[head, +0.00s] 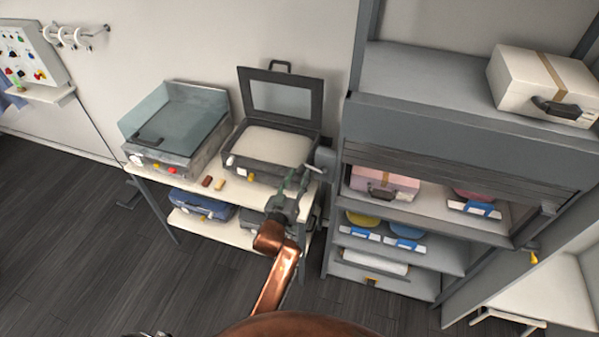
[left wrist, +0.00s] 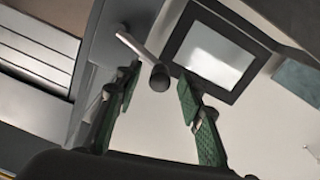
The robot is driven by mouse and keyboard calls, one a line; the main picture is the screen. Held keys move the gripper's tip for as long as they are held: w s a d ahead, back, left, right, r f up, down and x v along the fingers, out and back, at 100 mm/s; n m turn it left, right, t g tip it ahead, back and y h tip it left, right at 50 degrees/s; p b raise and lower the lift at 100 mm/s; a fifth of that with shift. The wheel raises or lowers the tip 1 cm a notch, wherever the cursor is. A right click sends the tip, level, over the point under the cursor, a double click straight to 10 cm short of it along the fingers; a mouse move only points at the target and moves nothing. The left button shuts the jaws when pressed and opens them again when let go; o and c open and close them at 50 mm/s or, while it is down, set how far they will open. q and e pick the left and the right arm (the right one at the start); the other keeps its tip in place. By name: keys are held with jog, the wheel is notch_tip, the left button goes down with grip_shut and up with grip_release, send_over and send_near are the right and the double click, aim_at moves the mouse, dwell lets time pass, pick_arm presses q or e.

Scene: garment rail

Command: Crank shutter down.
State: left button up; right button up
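The slatted shutter (head: 450,172) is partly lowered in the grey cabinet, with the shelf below still exposed. Its slats show at the left edge of the left wrist view (left wrist: 35,50). The crank sits on the cabinet's left side, and its grey housing (head: 324,160) shows in the head view. In the left wrist view a pale crank arm (left wrist: 133,46) ends in a dark round knob (left wrist: 159,78). My left gripper (head: 298,178) is beside the crank. Its green-padded fingers (left wrist: 160,92) are spread apart, with the knob seen between their tips; contact cannot be told. My right gripper is out of view.
A bench (head: 243,236) left of the cabinet holds a clear-lidded case (head: 175,125) and an open-lidded case (head: 270,148), close to my left arm. A cream case (head: 543,85) sits on the cabinet top. A pink case (head: 384,185) is on the shelf beneath the shutter.

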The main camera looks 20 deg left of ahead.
pick_arm(q)
jog(key=shift+w, duration=0.85)
jog(key=shift+c, duration=0.4)
jog(key=shift+d, duration=0.1)
grip_shut()
